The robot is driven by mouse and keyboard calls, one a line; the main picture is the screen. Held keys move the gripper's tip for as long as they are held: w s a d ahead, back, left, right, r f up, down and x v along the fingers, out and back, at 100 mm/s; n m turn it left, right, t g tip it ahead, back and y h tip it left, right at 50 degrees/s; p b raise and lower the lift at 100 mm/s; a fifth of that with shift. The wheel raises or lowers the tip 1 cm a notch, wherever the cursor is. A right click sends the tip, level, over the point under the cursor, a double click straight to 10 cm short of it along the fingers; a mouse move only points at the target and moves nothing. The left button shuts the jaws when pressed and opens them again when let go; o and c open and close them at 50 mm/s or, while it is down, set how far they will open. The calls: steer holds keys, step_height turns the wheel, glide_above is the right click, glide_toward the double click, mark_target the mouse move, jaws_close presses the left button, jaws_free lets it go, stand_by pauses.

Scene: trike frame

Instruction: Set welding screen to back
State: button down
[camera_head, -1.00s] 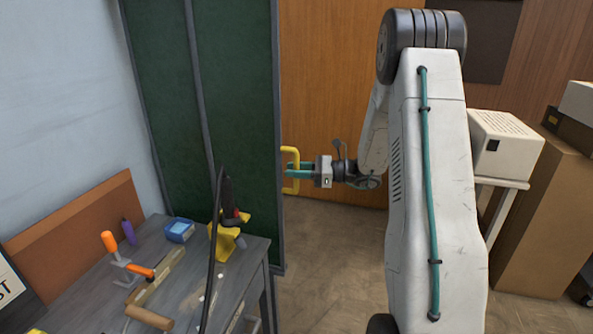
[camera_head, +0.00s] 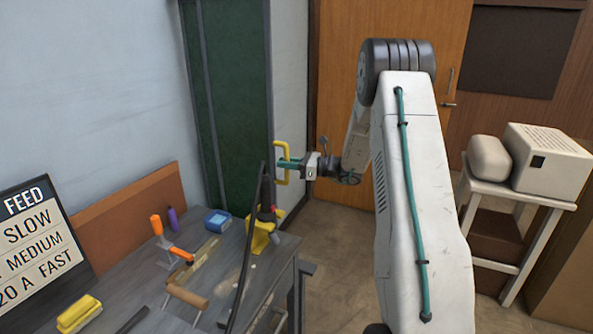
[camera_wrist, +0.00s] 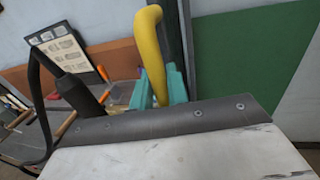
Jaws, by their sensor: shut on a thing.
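The welding screen (camera_head: 232,90) is a dark green panel in a grey frame, left of centre in the head view, standing behind the bench. Its green face also shows at the right of the wrist view (camera_wrist: 240,65). A yellow handle (camera_head: 284,148) sits on its right edge. My gripper (camera_head: 284,163) has teal fingers shut on this handle. In the wrist view the yellow handle (camera_wrist: 152,50) rises between the teal fingers (camera_wrist: 158,90). Part of the screen's lower edge is hidden behind the bench and torch stand.
A grey workbench (camera_head: 120,285) stands front left with clamps, a blue box (camera_head: 217,221) and a yellow torch stand (camera_head: 262,232) with a hanging cable. A wooden door (camera_head: 400,40) is behind. A white stand (camera_head: 520,195) with machines is at right. Floor between is clear.

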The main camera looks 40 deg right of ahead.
mark_target(260, 157)
steer(key=x, duration=0.3)
steer(key=d+x, duration=0.1)
steer(key=x, duration=0.1)
steer(key=w+x, duration=0.1)
steer(key=x, duration=0.2)
steer(key=shift+w, duration=0.35)
steer(key=shift+w+a+r, duration=0.1)
steer(key=shift+w+a, duration=0.2)
steer(key=shift+w, duration=0.2)
steer(key=c, duration=1.5)
jaws_free()
steer(key=shift+w+a, duration=0.15)
steer(key=shift+o, duration=0.2)
steer(key=shift+d, duration=0.2)
steer(key=v, duration=0.8)
steer(key=shift+a, duration=0.1)
